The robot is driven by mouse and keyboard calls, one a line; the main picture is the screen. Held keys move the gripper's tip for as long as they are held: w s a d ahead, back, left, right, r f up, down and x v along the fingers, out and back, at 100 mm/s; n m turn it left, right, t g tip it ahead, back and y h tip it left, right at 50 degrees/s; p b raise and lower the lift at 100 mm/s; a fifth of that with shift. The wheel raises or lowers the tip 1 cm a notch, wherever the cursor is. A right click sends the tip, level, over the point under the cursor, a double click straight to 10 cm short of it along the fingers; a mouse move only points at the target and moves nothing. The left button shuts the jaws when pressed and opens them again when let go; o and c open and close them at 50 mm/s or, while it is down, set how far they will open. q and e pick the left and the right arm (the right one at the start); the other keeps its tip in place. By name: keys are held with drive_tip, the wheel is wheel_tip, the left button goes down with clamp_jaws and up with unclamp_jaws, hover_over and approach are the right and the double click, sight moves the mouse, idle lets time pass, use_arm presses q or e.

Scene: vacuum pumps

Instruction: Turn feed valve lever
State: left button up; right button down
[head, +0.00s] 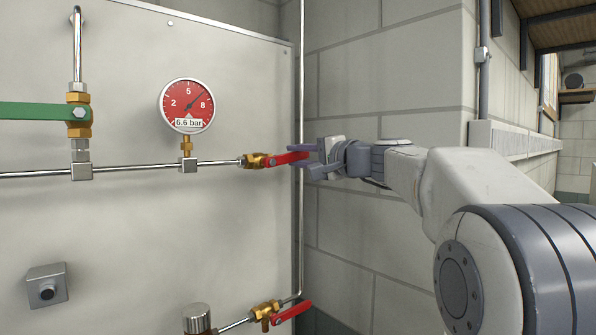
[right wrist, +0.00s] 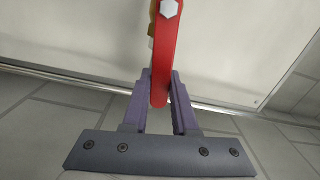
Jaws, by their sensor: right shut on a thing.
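A brass valve (head: 255,161) sits at the right end of the horizontal pipe on the panel. Its red lever (head: 287,158) points right, roughly in line with the pipe and tilted slightly up. My right gripper (head: 305,157) is shut on the outer end of this red lever. In the right wrist view, the red lever (right wrist: 165,55) runs down between the two purple fingers, with its bolt (right wrist: 169,8) at the top. My left gripper is not in view.
A red gauge (head: 187,105) labelled 6.6 bar stands above the pipe. A green lever (head: 35,111) is at the left. A second red lever (head: 291,312) is on a lower valve. A grey button box (head: 47,285) is at lower left. A thin vertical pipe (head: 301,215) runs close by my gripper.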

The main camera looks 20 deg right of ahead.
drive_tip(key=c, duration=1.1)
unclamp_jaws()
drive_tip(key=shift+f+m, duration=0.7)
drive_tip(key=shift+m, duration=0.1)
drive_tip(key=o, duration=0.4)
drive_tip(key=shift+d+r, duration=0.1)
drive_tip(key=shift+r, duration=0.05)
drive_tip(key=shift+o, duration=0.2)
drive_tip(key=shift+s, duration=0.2)
drive_tip(key=shift+b+v, duration=0.5)
drive_tip(key=shift+v, duration=0.3)
drive_tip(key=b+v, duration=0.3)
drive_tip(key=v, duration=0.3)
